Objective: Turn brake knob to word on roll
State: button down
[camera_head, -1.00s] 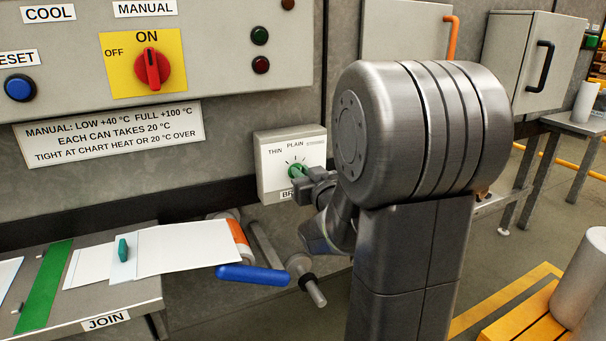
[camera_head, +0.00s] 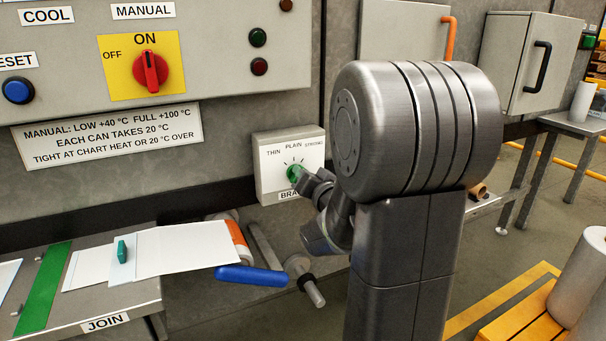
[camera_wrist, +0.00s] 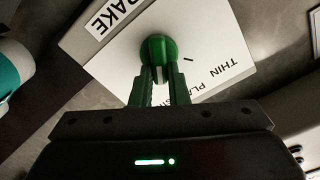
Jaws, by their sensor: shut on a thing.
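The green brake knob (camera_head: 294,173) sits on a pale box marked THIN, PLAIN and STRONG, with a partly hidden brake label below. My gripper (camera_head: 303,180) reaches it from the right; its fingers are mostly hidden by my wrist in the head view. In the wrist view, the gripper (camera_wrist: 159,77) is shut on the green knob (camera_wrist: 158,48), one finger at each side. A pale mark on the knob shows between the fingers, facing down in that picture. THIN and part of PLAIN are readable there; the third word is mostly covered by the fingers.
A blue-handled lever (camera_head: 250,275) and an orange-banded roller (camera_head: 238,236) lie below the brake box. A control panel (camera_head: 215,65) hangs above left.

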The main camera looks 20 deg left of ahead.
jog(key=shift+m, duration=0.6)
jog(key=shift+w+m, duration=0.1)
jog(key=shift+m, duration=0.2)
jog(key=c, duration=1.4)
grip_release()
jog(key=shift+d, duration=0.1)
jog(key=p+v, duration=0.1)
jog(key=v, duration=1.2)
jog(key=shift+s+d+p, duration=0.2)
jog(key=shift+s+p, duration=0.1)
jog(key=shift+p, duration=0.1)
jog(key=shift+f, duration=0.1)
